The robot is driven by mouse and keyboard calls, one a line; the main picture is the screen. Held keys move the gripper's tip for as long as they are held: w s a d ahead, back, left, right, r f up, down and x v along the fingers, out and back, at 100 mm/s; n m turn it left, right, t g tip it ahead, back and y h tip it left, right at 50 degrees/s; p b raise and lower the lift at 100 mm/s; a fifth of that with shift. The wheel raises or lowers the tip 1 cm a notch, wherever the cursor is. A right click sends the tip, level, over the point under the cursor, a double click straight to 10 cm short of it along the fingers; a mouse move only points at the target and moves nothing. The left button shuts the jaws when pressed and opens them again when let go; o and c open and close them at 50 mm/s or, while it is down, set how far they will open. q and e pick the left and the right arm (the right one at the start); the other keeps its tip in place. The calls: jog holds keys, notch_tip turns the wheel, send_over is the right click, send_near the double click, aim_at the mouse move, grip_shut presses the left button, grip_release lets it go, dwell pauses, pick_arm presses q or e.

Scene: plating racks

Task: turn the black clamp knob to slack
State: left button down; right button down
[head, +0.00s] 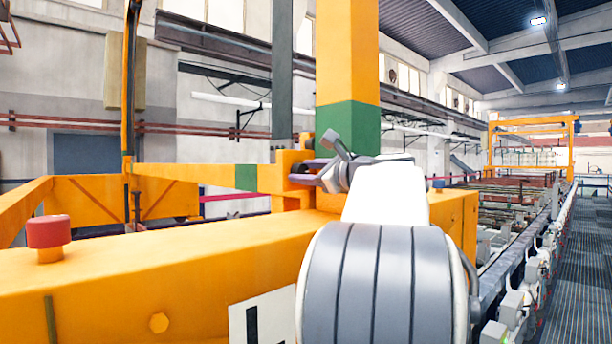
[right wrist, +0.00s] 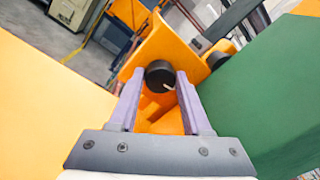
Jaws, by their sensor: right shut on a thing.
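The black clamp knob (right wrist: 155,70) is a round dark disc with a small white mark at its lower right, set against an orange bracket (right wrist: 150,45) in the right wrist view. My right gripper (right wrist: 159,78) has its two purple fingers on either side of the knob, shut on it. In the head view the right gripper (head: 312,172) reaches to the orange bracket at the foot of the post, and I cannot make out the knob there. My left gripper is not in view.
An orange post with a green band (head: 347,128) rises just behind the gripper. A wide orange beam (head: 130,275) with a red button (head: 49,232) fills the lower left. A second dark round part (right wrist: 217,60) sits near the bracket. A walkway (head: 575,260) runs along the right.

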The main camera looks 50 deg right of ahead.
jog(key=n+b, duration=0.5)
jog(key=b, duration=0.1)
jog(key=shift+f+n+t+b, duration=0.3)
jog(key=shift+f+n+b, duration=0.05)
jog(key=shift+f+n, duration=0.05)
jog(key=n+b, duration=0.2)
jog(key=shift+n, duration=0.4)
jog(key=n+b, duration=0.2)
jog(key=n, duration=0.2)
jog(key=shift+n+y+b, duration=0.35)
jog(key=shift+n+y, duration=0.05)
jog(key=shift+d+n+y+b, duration=0.1)
jog(key=shift+n+y+b, duration=0.35)
jog(key=shift+n, duration=1.95)
jog(key=shift+c, duration=1.8)
grip_release()
jog(key=shift+r, duration=0.1)
jog(key=shift+s, duration=0.15)
